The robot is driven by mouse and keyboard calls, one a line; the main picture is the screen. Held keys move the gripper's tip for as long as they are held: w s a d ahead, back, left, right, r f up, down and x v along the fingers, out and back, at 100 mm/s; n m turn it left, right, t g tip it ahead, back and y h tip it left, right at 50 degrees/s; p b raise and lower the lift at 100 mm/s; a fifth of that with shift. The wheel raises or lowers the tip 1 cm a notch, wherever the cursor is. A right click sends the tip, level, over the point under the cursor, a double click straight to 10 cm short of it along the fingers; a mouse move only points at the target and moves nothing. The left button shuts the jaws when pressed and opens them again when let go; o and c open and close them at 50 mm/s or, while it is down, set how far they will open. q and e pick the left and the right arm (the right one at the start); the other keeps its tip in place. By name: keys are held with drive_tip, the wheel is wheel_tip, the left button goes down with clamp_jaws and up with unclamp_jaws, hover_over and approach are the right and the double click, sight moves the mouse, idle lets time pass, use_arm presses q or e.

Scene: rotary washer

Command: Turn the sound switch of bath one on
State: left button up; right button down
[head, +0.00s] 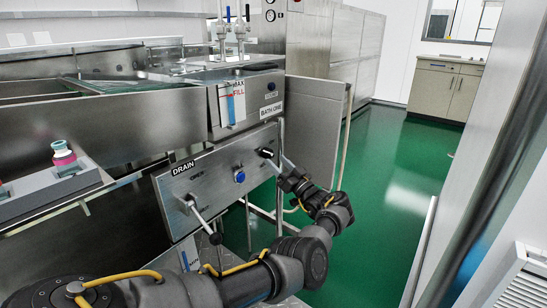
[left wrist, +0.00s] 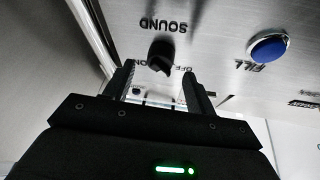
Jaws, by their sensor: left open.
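The sound switch (left wrist: 161,52) is a small black knob on the steel front panel of bath one. Its SOUND label appears upside down in the left wrist view, and its small off/on marking is partly covered. I cannot tell its setting for sure. In the head view the switch (head: 265,152) is at the panel's upper right corner. My left gripper (left wrist: 158,72) is open, with its two fingers on either side of the knob's line and the knob just ahead of the tips. I cannot tell if they touch. In the head view the left gripper (head: 279,161) is beside the switch. My right gripper is not in view.
The same panel (head: 217,180) bears a blue fill button (head: 239,176) and a drain lever (head: 200,214). A BATH ONE label (head: 271,110) is above it. A grey holder (head: 45,190) stands at left. Green floor (head: 400,165) is clear at right.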

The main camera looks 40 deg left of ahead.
sight(269, 154)
use_arm(q)
drive_tip(key=shift+x, duration=1.35)
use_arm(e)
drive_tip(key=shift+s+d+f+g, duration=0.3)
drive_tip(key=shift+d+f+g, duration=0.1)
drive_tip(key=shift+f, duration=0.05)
use_arm(q)
drive_tip(key=shift+c, duration=0.4)
drive_tip(key=c, duration=0.9)
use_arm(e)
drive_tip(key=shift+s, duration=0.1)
